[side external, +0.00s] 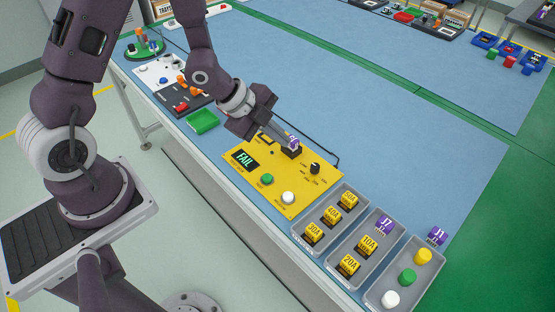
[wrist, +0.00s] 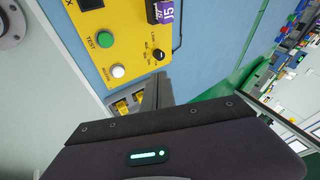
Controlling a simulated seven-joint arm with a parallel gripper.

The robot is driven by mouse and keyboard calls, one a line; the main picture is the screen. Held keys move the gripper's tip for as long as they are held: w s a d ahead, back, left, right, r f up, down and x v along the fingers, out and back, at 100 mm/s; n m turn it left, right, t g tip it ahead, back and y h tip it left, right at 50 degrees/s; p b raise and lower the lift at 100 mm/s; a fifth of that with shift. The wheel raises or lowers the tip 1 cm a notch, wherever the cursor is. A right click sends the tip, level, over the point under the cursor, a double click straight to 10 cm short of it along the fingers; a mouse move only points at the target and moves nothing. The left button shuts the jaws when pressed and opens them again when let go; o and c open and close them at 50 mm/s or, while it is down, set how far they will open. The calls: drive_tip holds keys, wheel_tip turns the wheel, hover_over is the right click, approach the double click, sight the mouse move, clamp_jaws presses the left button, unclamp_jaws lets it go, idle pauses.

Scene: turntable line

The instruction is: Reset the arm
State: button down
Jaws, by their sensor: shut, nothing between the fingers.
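My gripper (side external: 285,136) is over the yellow test panel (side external: 238,164), close to a purple block (side external: 294,144) that sits in a dark socket on it. In the wrist view my gripper (wrist: 158,92) shows its fingers together with nothing between them. The purple block there is marked J5 (wrist: 166,11) and stands apart from the fingers. The panel's display (side external: 245,158) reads FAIL. The panel also has a green button (side external: 267,179), a white button (side external: 288,197) and a black knob (side external: 314,168).
Grey bins (side external: 299,236) at the table's near right hold yellow blocks, a purple J7 block (side external: 385,225) and coloured caps. A purple J1 block (side external: 437,235) lies beside them. A green tray (side external: 202,121) is left of the panel. The blue mat (side external: 400,130) beyond is largely clear.

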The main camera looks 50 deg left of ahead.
drive_tip(key=s+a+r+n+y, duration=0.3)
drive_tip(key=r+n, duration=0.2)
drive_tip(key=r, duration=0.3)
drive_tip(key=s+a+r+n+y, duration=0.2)
drive_tip(key=a+r+n, duration=0.15)
drive_tip(key=r, duration=0.45)
drive_tip(key=s+d+r+n, duration=0.2)
drive_tip(key=s+r+n, duration=0.1)
drive_tip(key=s, duration=0.5)
drive_tip(key=s+d+r+n+h, duration=0.1)
drive_tip(key=s+d+r+n, duration=0.1)
drive_tip(key=s+n, duration=0.3)
drive_tip(key=s+r, duration=0.1)
drive_tip(key=s, duration=0.3)
drive_tip(key=shift+s+d+r+n+g, duration=0.25)
drive_tip(key=shift+d+r+n+g, duration=0.05)
drive_tip(key=shift+r+n, duration=0.05)
